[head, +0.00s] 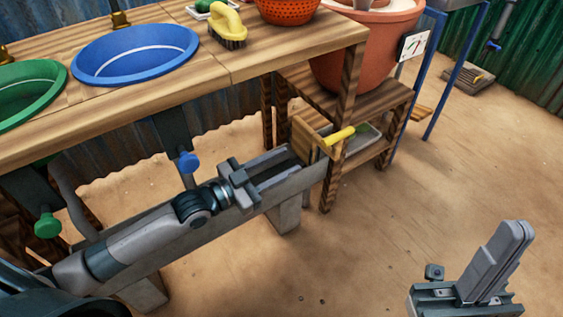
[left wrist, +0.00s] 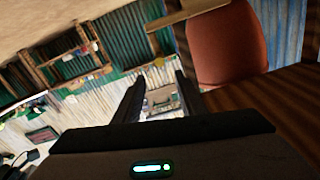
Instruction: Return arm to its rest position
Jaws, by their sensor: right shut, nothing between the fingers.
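My left arm (head: 130,240) reaches in from the left, low in front of the wooden bench. Its gripper (head: 283,166) points right, with a gap between its two fingers and nothing seen between them. The left wrist view also shows the fingers apart (left wrist: 159,85). In the head view the left gripper appears over a grey trough or beam (head: 285,215), short of a wooden block (head: 310,138). I cannot tell whether they touch. My right gripper (head: 522,232) is at the lower right, its fingers together and empty, pointing up over bare ground.
The bench (head: 225,92) carries a blue basin (head: 135,50), a green basin (head: 28,90), a yellow brush (head: 228,25) and an orange colander (head: 287,10). A low shelf (head: 385,105) holds a large terracotta pot (head: 355,70). A yellow-handled tool (head: 340,135) lies beneath.

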